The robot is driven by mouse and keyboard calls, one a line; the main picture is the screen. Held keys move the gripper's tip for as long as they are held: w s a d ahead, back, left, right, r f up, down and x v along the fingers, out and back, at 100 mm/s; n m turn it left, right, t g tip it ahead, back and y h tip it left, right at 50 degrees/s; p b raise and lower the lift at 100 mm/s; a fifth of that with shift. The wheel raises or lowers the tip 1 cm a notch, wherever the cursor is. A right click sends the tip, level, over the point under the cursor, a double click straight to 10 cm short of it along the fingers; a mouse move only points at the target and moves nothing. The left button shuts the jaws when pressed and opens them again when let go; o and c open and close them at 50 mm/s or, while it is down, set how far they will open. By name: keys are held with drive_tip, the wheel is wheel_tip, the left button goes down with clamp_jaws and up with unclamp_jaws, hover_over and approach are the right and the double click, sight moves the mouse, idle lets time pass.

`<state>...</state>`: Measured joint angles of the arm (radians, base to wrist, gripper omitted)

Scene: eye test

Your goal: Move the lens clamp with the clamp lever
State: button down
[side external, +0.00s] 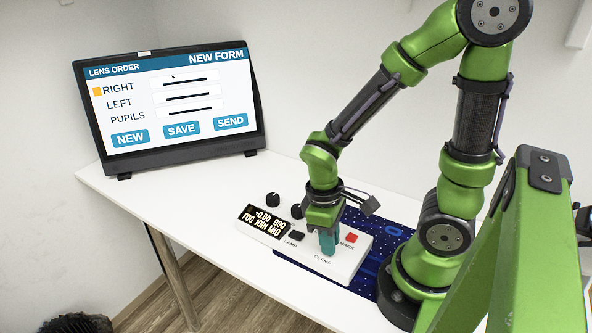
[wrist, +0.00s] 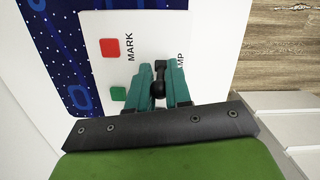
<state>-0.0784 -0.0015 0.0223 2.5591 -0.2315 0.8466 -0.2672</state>
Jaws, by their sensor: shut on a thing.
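My gripper (side external: 327,243) points down at the white control box (side external: 346,268), above the CLAMP label. In the wrist view its teal fingers (wrist: 160,88) are closed around the clamp lever (wrist: 159,80), a small black lever with a rounded end. In the side view the fingers hide the lever. The fingers cover part of the CLAMP label in the wrist view. The lens clamp itself cannot be made out in either view.
The box has a red MARK button (side external: 351,238), a green square (wrist: 118,93), a black LAMP button (side external: 296,236) and a display (side external: 264,221) reading "+0.00 090 FOG JOIN MID". Black knobs (side external: 273,199) stand behind. A monitor (side external: 170,105) shows a lens order form. The white table (side external: 190,190) is clear at left.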

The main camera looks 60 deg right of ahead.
drive_tip(key=c, duration=1.1)
unclamp_jaws()
wheel_tip(320, 180, up, 17)
drive_tip(key=w, duration=0.2)
drive_tip(key=shift+w+a+f, duration=0.15)
drive_tip(key=shift+w+a, duration=0.05)
